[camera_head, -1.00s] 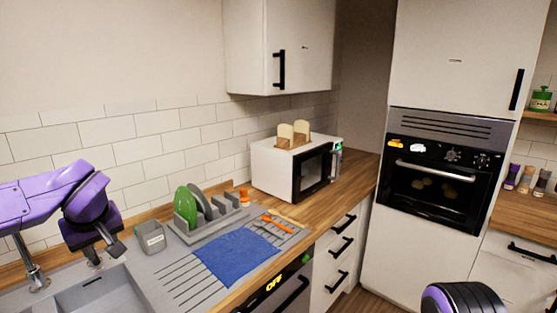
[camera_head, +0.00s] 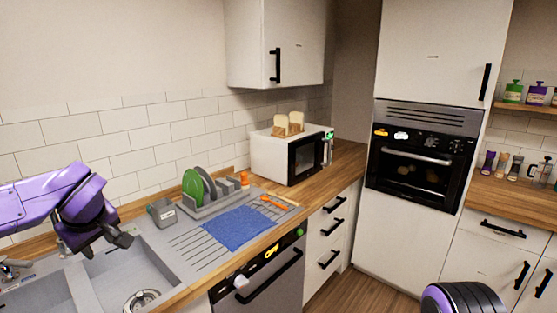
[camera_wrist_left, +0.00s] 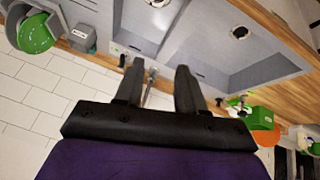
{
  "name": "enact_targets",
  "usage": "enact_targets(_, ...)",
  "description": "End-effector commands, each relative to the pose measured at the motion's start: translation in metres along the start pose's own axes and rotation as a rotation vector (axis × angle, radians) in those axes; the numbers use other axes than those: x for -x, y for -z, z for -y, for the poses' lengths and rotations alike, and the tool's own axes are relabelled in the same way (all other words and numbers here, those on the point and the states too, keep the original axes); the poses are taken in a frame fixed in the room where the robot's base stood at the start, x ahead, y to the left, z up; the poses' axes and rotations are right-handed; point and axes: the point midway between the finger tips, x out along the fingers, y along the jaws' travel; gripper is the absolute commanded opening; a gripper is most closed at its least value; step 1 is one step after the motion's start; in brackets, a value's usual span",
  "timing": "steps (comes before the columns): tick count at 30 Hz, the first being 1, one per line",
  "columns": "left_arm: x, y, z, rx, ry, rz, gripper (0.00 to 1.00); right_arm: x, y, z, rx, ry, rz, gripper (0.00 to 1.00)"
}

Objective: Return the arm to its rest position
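My left arm, purple and black, comes in from the left in the head view. Its gripper (camera_head: 108,243) hangs over the grey sink (camera_head: 160,262), clear of the dishes. In the left wrist view its two black fingers (camera_wrist_left: 158,70) are spread apart with nothing between them. The tap and sink basins show beyond the fingers, with the tap partly behind them. A purple and black part of my own body shows at the bottom right of the head view. My right gripper is not in view.
A dish rack with a green plate (camera_head: 192,187), a grey holder (camera_head: 162,212) and a blue cloth (camera_head: 237,228) are right of the sink. A white microwave (camera_head: 270,156) with toast on top stands farther back. A tall oven cabinet (camera_head: 410,227) is at the right.

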Motion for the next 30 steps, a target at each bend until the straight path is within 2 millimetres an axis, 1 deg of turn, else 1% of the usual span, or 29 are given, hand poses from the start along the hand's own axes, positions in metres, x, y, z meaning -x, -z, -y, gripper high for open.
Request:
enact_targets(4,-0.003,0.006,-0.003,0.141,-0.029,-0.073,0.39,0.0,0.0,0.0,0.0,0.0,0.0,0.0)
enact_targets(8,-0.01,0.008,-0.009,0.268,-0.071,-0.176,0.39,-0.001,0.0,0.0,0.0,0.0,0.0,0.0)
enact_targets(11,-0.03,-0.002,-0.011,0.344,-0.108,-0.269,0.39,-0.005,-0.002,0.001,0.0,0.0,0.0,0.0)
enact_targets(13,-0.057,-0.022,-0.011,0.371,-0.143,-0.339,0.39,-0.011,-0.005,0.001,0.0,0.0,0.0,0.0)
enact_targets(14,-0.073,-0.035,-0.01,0.373,-0.162,-0.366,0.39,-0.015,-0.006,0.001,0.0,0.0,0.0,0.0)
enact_targets(15,-0.095,-0.055,-0.008,0.365,-0.19,-0.393,0.39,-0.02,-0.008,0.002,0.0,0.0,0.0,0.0)
enact_targets(17,-0.128,-0.088,0.0,0.337,-0.226,-0.407,0.39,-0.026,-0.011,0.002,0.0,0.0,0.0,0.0)
enact_targets(18,-0.147,-0.111,0.007,0.309,-0.245,-0.402,0.39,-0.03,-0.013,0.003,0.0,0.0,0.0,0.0)
enact_targets(20,-0.175,-0.145,0.022,0.262,-0.265,-0.379,0.39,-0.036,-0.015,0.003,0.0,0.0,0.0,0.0)
enact_targets(21,-0.192,-0.168,0.033,0.227,-0.271,-0.357,0.39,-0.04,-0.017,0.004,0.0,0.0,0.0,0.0)
enact_targets(23,-0.215,-0.202,0.053,0.17,-0.272,-0.315,0.39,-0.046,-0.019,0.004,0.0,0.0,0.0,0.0)
enact_targets(24,-0.23,-0.225,0.069,0.13,-0.266,-0.282,0.39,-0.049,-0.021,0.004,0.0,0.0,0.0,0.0)
enact_targets(26,-0.249,-0.258,0.094,0.064,-0.25,-0.229,0.39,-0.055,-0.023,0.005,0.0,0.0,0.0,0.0)
enact_targets(27,-0.26,-0.28,0.112,0.018,-0.237,-0.192,0.39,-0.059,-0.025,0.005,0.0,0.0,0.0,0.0)
enact_targets(29,-0.274,-0.312,0.143,-0.059,-0.207,-0.134,0.39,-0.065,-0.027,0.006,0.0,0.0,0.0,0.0)
enact_targets(30,-0.283,-0.332,0.165,-0.115,-0.182,-0.096,0.39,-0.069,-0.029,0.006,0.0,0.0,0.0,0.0)
